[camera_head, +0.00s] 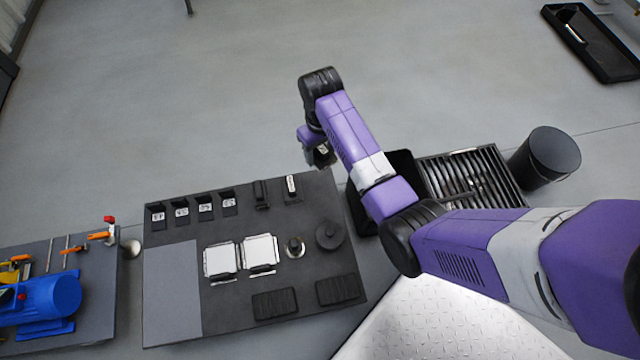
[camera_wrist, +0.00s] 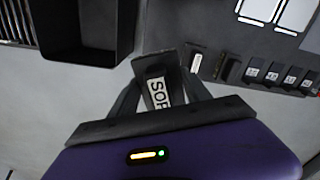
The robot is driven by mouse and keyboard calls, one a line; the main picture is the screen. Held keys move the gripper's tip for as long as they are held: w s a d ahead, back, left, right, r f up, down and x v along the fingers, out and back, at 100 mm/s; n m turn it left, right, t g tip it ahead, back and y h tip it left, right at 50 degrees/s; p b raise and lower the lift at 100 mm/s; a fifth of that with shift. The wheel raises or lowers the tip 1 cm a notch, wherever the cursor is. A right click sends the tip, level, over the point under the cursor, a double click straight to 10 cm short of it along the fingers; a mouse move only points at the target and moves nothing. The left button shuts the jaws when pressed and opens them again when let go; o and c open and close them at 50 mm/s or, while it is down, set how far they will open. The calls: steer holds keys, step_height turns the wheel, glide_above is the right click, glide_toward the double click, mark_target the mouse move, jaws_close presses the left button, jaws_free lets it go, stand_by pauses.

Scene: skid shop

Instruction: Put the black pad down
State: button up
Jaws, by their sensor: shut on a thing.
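My gripper (camera_head: 322,157) is shut on the black pad (camera_wrist: 152,66), a dark piece with a white label whose printed letters show only in part. In the wrist view the two fingers of my gripper (camera_wrist: 162,82) stand on either side of it. In the head view the gripper hangs just beyond the far right corner of the dark bench top (camera_head: 185,235), and the pad is mostly hidden by the arm. Whether the pad touches anything below cannot be told.
Several labelled black holders (camera_head: 205,208) line the bench's far edge, with two white trays (camera_head: 221,259) nearer. A black bin (camera_wrist: 78,58) and slatted rack (camera_head: 480,178) stand right of the bench, beside a black bucket (camera_head: 547,155). A blue motor (camera_head: 48,298) sits far left.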

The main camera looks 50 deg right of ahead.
mark_target(320, 186)
step_height(320, 186, down, 19)
steer(key=b, duration=0.8)
steer(key=shift+r, duration=0.2)
steer(key=shift+b, duration=0.3)
steer(key=shift+f, duration=0.2)
steer(key=o, duration=1.5)
steer(key=shift+c, duration=0.2)
steer(key=shift+r, duration=0.1)
step_height(320, 186, up, 12)
steer(key=p, duration=0.6)
steer(key=shift+s, duration=0.1)
